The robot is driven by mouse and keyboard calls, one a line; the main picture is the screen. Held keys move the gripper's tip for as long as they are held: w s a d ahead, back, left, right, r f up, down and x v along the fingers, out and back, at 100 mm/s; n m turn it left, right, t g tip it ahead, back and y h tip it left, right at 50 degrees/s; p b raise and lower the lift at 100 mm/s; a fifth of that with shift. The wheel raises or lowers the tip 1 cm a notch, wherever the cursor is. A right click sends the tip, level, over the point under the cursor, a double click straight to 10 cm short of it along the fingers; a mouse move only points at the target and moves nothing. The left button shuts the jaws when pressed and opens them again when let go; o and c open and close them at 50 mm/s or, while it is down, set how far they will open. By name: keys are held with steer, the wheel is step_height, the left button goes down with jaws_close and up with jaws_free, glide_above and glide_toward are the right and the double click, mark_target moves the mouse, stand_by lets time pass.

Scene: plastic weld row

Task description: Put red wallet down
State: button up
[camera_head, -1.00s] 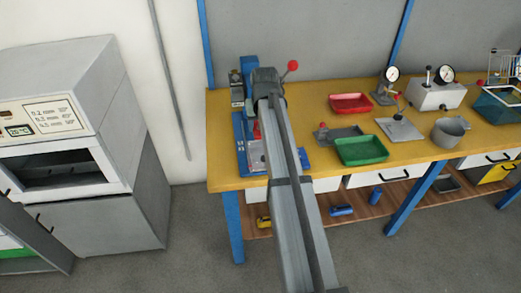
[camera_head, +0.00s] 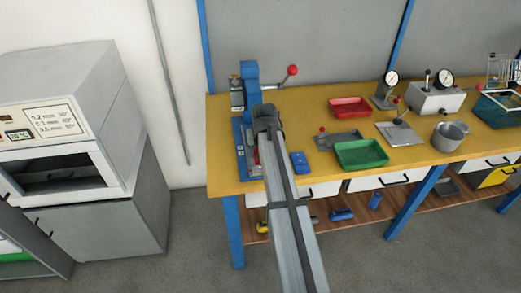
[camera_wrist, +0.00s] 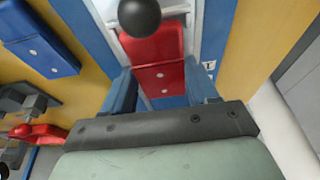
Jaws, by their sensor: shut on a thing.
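The red wallet (camera_wrist: 158,78) shows in the wrist view as a red two-part piece with pale dots. It lies between the two blue fingers of my gripper (camera_wrist: 160,70), which is shut on it. In the head view, only a sliver of red (camera_head: 256,156) shows beside my arm, over the blue-based machine (camera_head: 240,145) at the bench's left end. My arm hides the fingers there. I cannot tell whether the wallet touches the surface below it.
A blue wallet (camera_head: 300,163) lies on the yellow bench (camera_head: 310,118), right of my arm. The machine's black ball (camera_wrist: 140,16) is close to the wallet's far end. Green (camera_head: 361,153) and red (camera_head: 350,106) trays stand further right. Some bench between is bare.

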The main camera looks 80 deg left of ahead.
steer(key=shift+f, duration=0.15)
steer(key=o, duration=1)
steer(key=shift+o, duration=0.2)
steer(key=v, duration=1.2)
